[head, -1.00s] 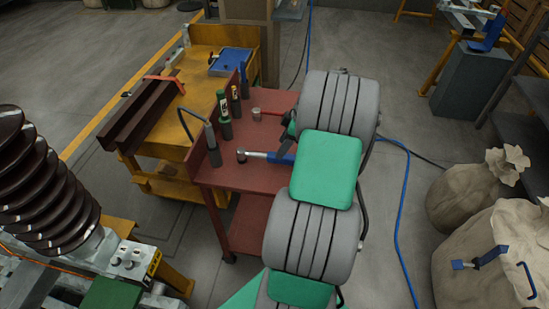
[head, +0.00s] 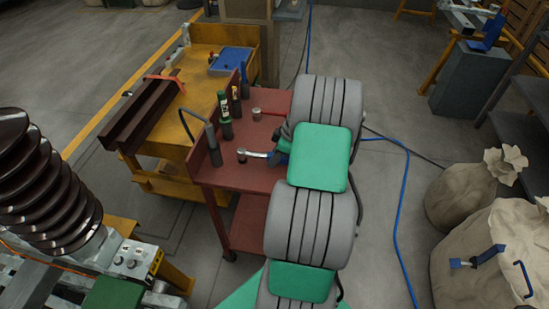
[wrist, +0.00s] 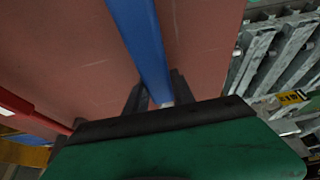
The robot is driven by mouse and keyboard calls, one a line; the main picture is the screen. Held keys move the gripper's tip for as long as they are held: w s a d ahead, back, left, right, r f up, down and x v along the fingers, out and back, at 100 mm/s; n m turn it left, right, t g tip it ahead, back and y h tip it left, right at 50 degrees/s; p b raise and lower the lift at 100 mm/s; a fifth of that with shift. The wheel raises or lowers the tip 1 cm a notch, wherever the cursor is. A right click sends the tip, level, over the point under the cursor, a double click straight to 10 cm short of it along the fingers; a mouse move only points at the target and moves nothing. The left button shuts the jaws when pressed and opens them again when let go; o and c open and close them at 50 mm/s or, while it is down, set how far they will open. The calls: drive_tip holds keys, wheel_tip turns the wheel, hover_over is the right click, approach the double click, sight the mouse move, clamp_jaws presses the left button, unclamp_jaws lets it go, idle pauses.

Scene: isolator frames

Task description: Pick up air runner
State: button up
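A tool with a silver head and a blue handle, which I take to be the air runner (head: 256,154), lies on the red cart top (head: 262,180). Its head points left in the head view. Part of the handle is hidden by my arm. In the wrist view the blue handle (wrist: 152,40) runs down between the two dark fingers of my gripper (wrist: 158,84). The fingers stand one on each side of the handle, and I see no clear contact. In the head view my gripper is mostly hidden behind my green and grey arm links.
Several bottles (head: 225,118) stand along the cart's left edge. A red-handled tool (head: 268,112) lies behind the blue one and shows at the left of the wrist view (wrist: 30,112). A yellow bench (head: 165,148) stands behind left. Sacks (head: 490,250) stand at right.

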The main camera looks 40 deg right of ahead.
clamp_jaws()
drive_tip(key=shift+w+d+r, duration=0.1)
drive_tip(key=shift+r, duration=0.1)
idle(0.5)
